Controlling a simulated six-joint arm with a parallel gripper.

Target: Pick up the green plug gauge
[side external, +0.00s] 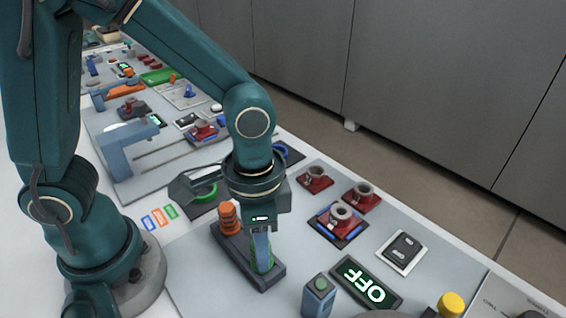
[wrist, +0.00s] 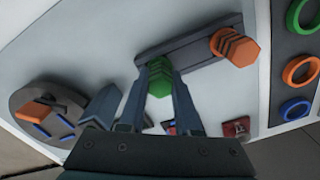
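The green plug gauge (wrist: 159,77) stands in a dark grey holder (wrist: 190,53), with its ribbed green head between my gripper's two fingers (wrist: 160,86) in the wrist view. The fingers lie close on both sides of the head, but I cannot tell whether they press on it. In the side view my gripper (side external: 262,250) points down at the near end of the holder (side external: 248,268), and only slivers of green show beside the finger. The gauge's lower part is hidden.
An orange plug gauge (side external: 228,218) stands at the holder's other end, close to my gripper. Green, orange and blue rings (wrist: 301,70) lie at the right in the wrist view. An OFF display (side external: 366,284) and a grey-green block (side external: 318,296) sit right of the holder.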

